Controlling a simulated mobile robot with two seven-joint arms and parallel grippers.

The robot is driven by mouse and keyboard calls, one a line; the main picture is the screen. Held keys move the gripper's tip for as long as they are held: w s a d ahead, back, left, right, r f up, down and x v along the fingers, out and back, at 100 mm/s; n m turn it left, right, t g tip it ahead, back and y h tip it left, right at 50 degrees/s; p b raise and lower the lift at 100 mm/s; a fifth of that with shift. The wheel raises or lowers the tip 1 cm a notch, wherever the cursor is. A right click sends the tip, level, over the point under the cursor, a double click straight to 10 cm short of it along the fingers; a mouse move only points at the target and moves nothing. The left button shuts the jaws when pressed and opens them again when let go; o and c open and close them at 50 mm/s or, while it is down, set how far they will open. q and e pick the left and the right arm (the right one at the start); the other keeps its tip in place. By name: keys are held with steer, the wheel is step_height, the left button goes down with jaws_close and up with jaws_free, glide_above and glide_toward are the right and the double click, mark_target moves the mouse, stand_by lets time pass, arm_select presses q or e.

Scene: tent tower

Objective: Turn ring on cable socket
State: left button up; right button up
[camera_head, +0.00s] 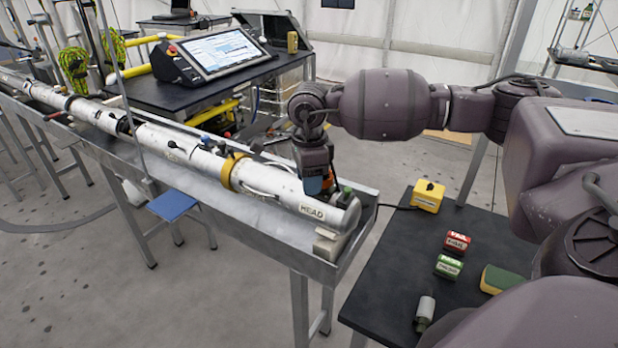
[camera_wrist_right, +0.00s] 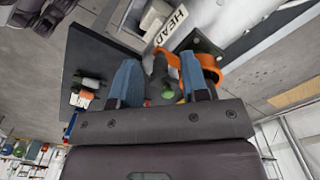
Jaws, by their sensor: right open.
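The white cylinder (camera_head: 270,182) marked HEAD lies in a metal trough, and its label also shows in the right wrist view (camera_wrist_right: 172,26). My right gripper (camera_head: 317,182) points down at the HEAD end. In the right wrist view its two blue fingers are open, with a dark cable socket or plug (camera_wrist_right: 160,72) between them. Small red and green parts show near its lower end. I cannot make out the ring or whether the fingers touch anything. An orange loop (camera_wrist_right: 210,68) lies beside the right finger. My left gripper is not in view.
The metal trough (camera_head: 362,222) runs to the far left. A black table (camera_head: 390,290) at right holds a yellow box (camera_head: 428,194), a red block (camera_head: 457,242), a green block (camera_head: 449,267), a sponge (camera_head: 502,280) and a small white cylinder (camera_head: 425,312). A screen console (camera_head: 222,52) stands behind.

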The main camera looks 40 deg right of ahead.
step_height(320, 180, up, 11)
stand_by(0.6)
steer(key=shift+f, duration=0.1)
stand_by(0.4)
